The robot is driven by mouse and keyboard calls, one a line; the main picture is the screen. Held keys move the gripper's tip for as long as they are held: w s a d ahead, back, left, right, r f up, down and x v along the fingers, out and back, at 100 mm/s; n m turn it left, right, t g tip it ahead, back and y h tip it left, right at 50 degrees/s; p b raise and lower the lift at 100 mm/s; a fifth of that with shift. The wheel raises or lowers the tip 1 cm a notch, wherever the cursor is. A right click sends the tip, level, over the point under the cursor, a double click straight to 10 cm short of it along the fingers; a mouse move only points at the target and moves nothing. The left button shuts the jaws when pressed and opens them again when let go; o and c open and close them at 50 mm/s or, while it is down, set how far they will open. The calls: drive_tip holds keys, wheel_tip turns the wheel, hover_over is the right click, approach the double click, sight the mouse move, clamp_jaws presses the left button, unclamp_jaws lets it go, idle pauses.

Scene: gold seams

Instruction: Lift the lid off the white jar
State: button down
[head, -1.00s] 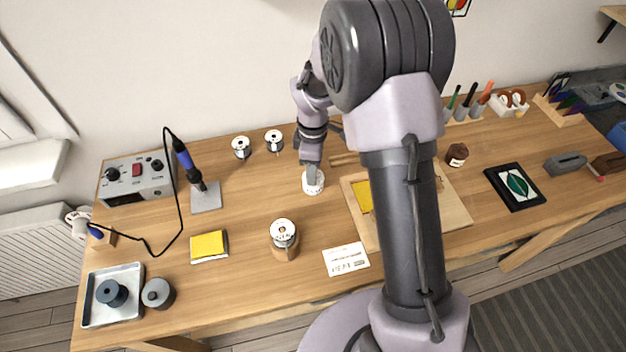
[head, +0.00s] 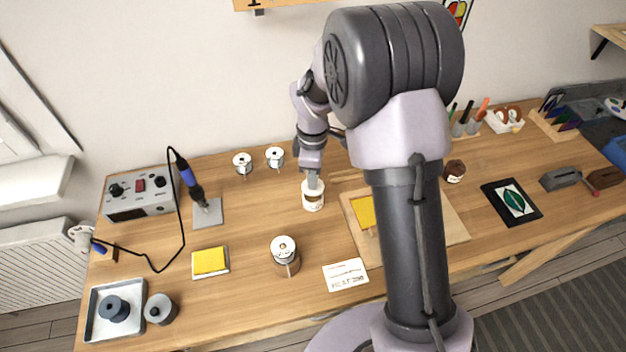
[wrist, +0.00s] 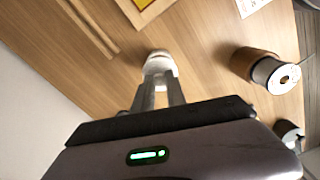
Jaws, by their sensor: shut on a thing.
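The white jar (head: 313,204) stands on the wooden bench left of my arm's column, with its pale lid (head: 313,188) at the top. My gripper (head: 313,181) points down from above and is shut on the lid. In the wrist view, my gripper's two fingers (wrist: 159,84) converge on the round white lid (wrist: 159,64), which hides most of the jar. I cannot tell whether there is a clear gap between lid and jar.
A tan board with a yellow patch (head: 363,212) lies close right of the jar. A brown can with a reel-like top (head: 284,251) stands in front, a white card (head: 345,275) beside it. White spools (head: 275,157) stand behind.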

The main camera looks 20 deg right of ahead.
drive_tip(key=s+r+p, duration=0.2)
drive_tip(key=s, duration=1.4)
drive_tip(key=shift+r+p, duration=0.25)
drive_tip(key=shift+p, duration=0.05)
